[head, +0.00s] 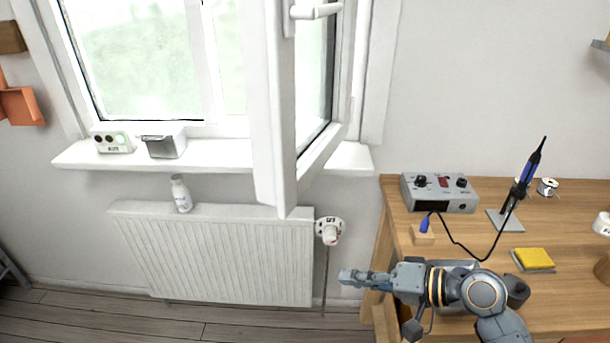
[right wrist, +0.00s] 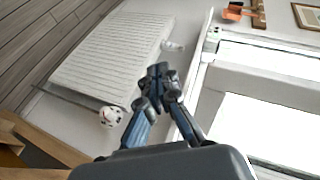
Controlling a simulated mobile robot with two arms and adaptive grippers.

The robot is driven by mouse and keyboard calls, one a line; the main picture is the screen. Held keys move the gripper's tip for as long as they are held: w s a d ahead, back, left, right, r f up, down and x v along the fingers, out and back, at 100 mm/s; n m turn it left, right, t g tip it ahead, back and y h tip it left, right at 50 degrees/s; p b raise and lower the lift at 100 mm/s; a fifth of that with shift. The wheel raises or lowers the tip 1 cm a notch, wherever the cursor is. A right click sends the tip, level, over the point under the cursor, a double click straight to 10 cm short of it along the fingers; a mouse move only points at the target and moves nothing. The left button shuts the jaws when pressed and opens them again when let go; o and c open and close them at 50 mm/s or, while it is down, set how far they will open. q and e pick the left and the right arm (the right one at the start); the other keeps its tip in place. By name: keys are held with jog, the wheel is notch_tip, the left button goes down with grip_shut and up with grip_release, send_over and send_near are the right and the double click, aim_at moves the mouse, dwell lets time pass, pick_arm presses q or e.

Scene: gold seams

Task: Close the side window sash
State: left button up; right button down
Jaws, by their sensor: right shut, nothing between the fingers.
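The side window sash (head: 272,110) is a white framed pane that stands swung open into the room, over the right part of the sill. Its white handle (head: 316,11) is at the top of the head view. In the right wrist view a white window frame (right wrist: 265,84) fills the right side. My right gripper (head: 345,277) is shut and empty, below and to the right of the sash's lower corner, apart from it. It also shows in the right wrist view (right wrist: 158,72) with its fingertips together. My left gripper is not in view.
A white radiator (head: 215,255) with a valve (head: 329,231) is under the sill. A small bottle (head: 181,194) stands at the radiator's top. The sill (head: 220,154) holds two small boxes. A wooden workbench (head: 560,215) with a soldering station (head: 439,192) is at right.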

jog(key=w+d+r+m+t+y, duration=0.1)
jog(key=w+d+r+m+y, duration=0.1)
jog(key=w+r, duration=0.35)
jog(key=w+d+r+m+y, duration=0.1)
jog(key=w+r+m+y, duration=0.1)
jog(key=r, duration=0.7)
jog(key=p, duration=0.4)
send_near(291, 172)
jog(key=x, duration=0.6)
jog(key=shift+r, duration=0.1)
jog(key=shift+w+a+p, duration=0.15)
jog(key=shift+a+p, duration=0.15)
jog(key=shift+a, duration=0.2)
